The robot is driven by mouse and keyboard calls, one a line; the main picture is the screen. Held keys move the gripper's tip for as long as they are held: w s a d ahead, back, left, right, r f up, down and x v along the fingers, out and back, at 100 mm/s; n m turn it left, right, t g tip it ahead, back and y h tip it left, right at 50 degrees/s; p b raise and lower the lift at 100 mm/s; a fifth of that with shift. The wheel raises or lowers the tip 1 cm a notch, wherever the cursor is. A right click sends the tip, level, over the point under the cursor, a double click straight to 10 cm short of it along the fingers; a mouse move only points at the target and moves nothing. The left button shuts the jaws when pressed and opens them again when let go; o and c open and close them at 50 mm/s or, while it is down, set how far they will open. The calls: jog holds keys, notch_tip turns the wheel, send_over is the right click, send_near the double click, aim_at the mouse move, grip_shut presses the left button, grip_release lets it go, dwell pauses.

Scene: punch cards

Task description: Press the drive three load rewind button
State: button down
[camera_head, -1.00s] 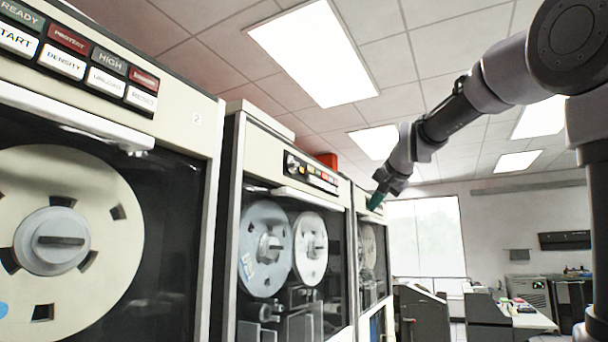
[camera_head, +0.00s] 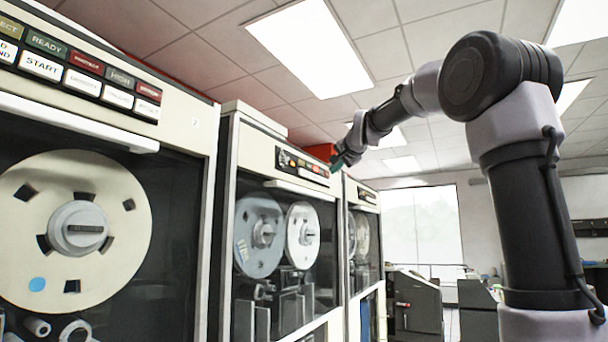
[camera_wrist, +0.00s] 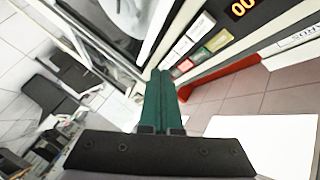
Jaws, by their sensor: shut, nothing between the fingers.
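My gripper (camera_head: 338,164) is shut and empty, near the strip's right end. In the wrist view, the green fingertips (camera_wrist: 161,72) point at a panel with white, green and red buttons (camera_wrist: 195,45) and an orange digit display (camera_wrist: 241,8). The tips appear close to the red button (camera_wrist: 182,68); contact cannot be told. The load rewind label is not readable there.
The near drive (camera_head: 180,130) fills the left, with large labelled buttons (camera_head: 70,75). Another drive (camera_head: 362,195) stands beyond the middle one. A red object (camera_head: 322,152) shows above the cabinets.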

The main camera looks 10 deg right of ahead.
aim_at(307, 177)
jog(key=w+a, duration=0.4)
jog(key=a, duration=0.2)
jog(key=shift+w, duration=0.3)
jog(key=shift+a, duration=0.1)
dwell(1.7)
jog(key=shift+w+a, duration=0.25)
jog(key=shift+a, duration=0.05)
